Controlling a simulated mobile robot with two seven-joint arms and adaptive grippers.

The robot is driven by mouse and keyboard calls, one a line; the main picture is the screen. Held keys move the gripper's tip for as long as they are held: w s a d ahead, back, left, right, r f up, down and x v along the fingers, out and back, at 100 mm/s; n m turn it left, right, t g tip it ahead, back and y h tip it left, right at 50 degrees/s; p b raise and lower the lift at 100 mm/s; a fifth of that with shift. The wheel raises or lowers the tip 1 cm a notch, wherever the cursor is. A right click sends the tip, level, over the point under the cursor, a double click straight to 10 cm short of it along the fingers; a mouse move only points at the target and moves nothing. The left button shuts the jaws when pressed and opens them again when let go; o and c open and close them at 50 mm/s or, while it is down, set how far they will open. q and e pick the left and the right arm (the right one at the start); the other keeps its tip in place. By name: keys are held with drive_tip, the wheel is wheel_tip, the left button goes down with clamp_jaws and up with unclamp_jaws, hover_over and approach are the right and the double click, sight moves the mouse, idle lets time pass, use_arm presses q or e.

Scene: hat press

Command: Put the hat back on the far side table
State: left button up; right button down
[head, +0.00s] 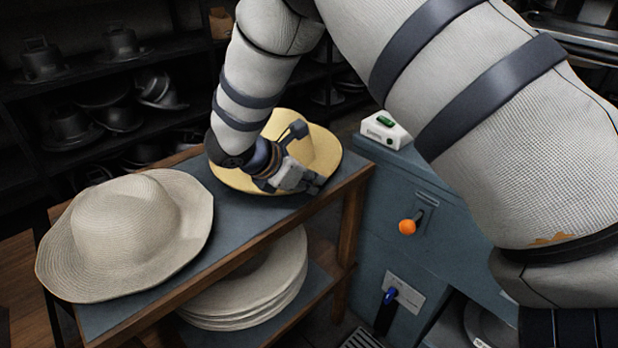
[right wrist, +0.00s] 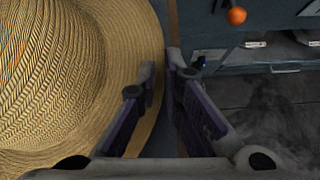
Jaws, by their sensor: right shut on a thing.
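A yellow straw hat (head: 325,150) is at the far right end of the wooden side table's grey-blue top (head: 240,220). It sits level at the tabletop; I cannot tell whether it rests fully on it. My right gripper (head: 312,184) is shut on the near brim of this hat, and my forearm hides part of its left side. In the right wrist view the yellow hat (right wrist: 60,70) fills the left, with its brim edge at the fingertips of the right gripper (right wrist: 162,78). My left gripper is not in view.
A pale cream hat (head: 125,225) lies on the table's left end. Several flat pale brims (head: 250,290) are stacked on the lower shelf. A blue-grey machine (head: 440,205) with an orange knob (head: 407,227) stands close at right. Dark shelves with hat forms (head: 70,125) stand behind.

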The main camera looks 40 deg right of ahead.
drive_tip(key=shift+f, duration=0.45)
drive_tip(key=c, duration=1.7)
unclamp_jaws()
drive_tip(key=shift+r, duration=0.1)
drive_tip(key=shift+a+r, duration=0.3)
drive_tip(key=shift+r, duration=0.3)
drive_tip(key=shift+a+r, duration=0.3)
drive_tip(key=shift+r, duration=0.3)
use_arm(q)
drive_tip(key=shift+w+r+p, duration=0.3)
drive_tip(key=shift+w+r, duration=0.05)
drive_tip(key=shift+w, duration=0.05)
use_arm(e)
drive_tip(key=v, duration=1)
drive_tip(key=shift+a, duration=0.1)
